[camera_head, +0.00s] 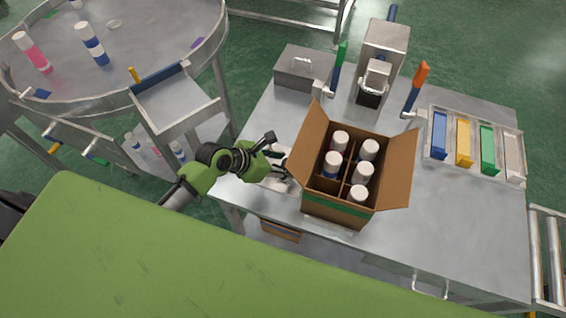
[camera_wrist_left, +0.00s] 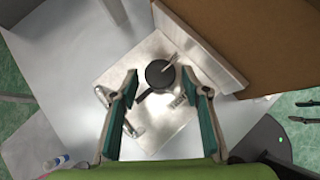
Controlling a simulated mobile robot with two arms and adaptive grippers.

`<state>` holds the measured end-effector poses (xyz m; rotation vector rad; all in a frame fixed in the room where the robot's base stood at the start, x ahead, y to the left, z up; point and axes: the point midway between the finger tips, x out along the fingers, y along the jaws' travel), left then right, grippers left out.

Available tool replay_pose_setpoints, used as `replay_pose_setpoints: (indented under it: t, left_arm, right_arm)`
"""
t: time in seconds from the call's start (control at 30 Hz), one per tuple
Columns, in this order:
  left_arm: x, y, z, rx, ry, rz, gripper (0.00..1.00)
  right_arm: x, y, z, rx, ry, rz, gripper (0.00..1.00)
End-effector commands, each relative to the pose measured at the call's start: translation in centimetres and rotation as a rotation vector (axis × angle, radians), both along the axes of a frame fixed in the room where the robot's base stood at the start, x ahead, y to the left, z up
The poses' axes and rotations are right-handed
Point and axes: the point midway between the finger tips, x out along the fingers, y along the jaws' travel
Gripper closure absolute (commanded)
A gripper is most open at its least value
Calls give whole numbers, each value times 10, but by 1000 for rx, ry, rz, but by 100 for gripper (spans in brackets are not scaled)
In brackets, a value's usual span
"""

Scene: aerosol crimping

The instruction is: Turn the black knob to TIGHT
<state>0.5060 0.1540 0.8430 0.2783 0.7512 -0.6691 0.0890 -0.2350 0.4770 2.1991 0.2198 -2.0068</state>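The black knob (camera_wrist_left: 160,73) is a round disc with a short bar pointing to the lower left in the left wrist view. It sits on a square metal plate (camera_wrist_left: 165,125) with small metal fittings around it. My left gripper (camera_wrist_left: 158,80) is open, with its fingers apart on either side of the knob and no visible contact. I cannot tell the height gap. In the head view my left gripper (camera_head: 280,166) is at the left side of the table, and the knob is hidden or too small to make out.
An open cardboard box (camera_head: 336,208) with several white-capped cans stands close to the right of my left gripper. A grey press machine (camera_head: 385,48), coloured handles (camera_head: 421,73) and a tray of colour strips (camera_head: 430,152) are farther back. A round table (camera_head: 150,35) stands left.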

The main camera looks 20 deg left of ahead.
Motion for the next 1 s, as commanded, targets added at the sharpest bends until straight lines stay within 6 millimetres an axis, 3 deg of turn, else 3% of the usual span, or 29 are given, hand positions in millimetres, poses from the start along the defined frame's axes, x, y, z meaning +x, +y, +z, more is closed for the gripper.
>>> replay_pose_setpoints:
  t: [0.03, 0.1, 0.57, 0.8, 1.0]
  left_arm:
    - [0, 0, 0, 0, 0, 0, 74]
    - [0, 0, 0, 0, 0, 0, 92]
    - [1, 2, 2, -1, 3, -66, 92]
    - [5, 5, 3, -1, 2, -233, 92]
    - [9, 6, 0, -2, 1, -421, 92]
  right_arm:
    - [0, 0, 0, 0, 0, 0, 60]
    - [0, 0, 0, 0, 0, 0, 60]
    - [0, 0, 8, 0, 0, 1, 60]
    - [0, 0, 20, 0, 0, 1, 60]
    - [0, 0, 19, 0, 0, 1, 60]
